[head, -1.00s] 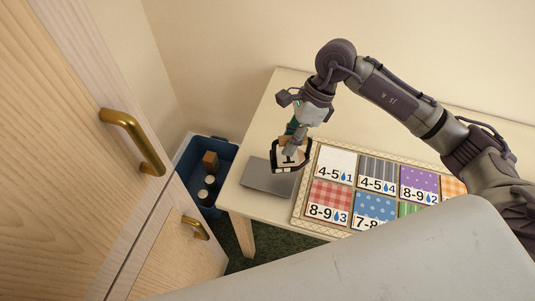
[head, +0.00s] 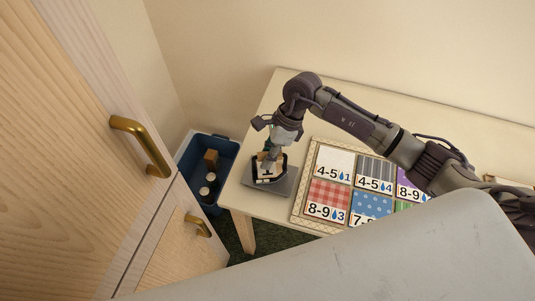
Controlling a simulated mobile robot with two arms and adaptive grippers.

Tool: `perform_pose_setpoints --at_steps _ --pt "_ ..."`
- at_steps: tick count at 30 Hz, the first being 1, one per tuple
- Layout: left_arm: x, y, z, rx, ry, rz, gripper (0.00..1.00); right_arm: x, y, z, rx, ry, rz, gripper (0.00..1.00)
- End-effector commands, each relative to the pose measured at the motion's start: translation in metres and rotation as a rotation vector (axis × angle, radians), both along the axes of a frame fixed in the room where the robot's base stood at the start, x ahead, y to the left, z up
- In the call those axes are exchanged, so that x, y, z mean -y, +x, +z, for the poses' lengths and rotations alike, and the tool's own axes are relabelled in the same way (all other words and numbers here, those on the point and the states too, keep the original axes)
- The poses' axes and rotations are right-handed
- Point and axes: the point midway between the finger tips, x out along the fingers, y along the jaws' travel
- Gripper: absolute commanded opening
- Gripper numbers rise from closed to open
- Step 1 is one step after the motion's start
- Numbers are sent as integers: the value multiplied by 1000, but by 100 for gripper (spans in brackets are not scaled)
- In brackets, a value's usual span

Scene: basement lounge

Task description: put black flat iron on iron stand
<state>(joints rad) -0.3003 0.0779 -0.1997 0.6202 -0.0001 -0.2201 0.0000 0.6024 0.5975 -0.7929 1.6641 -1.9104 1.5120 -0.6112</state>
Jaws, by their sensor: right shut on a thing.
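My right gripper (head: 268,162) points down over the left end of the table and is shut on the black flat iron. The gripper fingers hide part of the iron (head: 284,170). The iron stand (head: 284,187) is a flat grey plate on the table's left end, left of the patterned board. The iron is over the plate, and I cannot tell whether it touches it. My left gripper is not in view.
A board (head: 299,212) with several fabric-pattern cards lies right of the plate on the cream table (head: 262,208). A blue bin (head: 226,156) with several items stands on the floor left of the table. A wooden cabinet with a brass handle (head: 143,147) is close at left.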

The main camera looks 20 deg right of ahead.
Motion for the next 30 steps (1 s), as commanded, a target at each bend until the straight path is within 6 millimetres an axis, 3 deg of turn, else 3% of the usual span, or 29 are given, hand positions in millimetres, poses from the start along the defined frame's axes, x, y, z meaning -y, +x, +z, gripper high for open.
perform_pose_setpoints --at_steps 3,4,9,21,30 --pt "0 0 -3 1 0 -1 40 0 1 -2 2 2 0 0" --pt "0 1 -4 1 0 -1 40 0 0 -3 0 0 0 27" --pt "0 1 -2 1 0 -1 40 0 0 -2 -1 0 0 50" --pt "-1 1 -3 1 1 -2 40 3 2 6 2 -1 -1 50" --pt "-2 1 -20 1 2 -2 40 29 9 59 6 -1 -1 50"
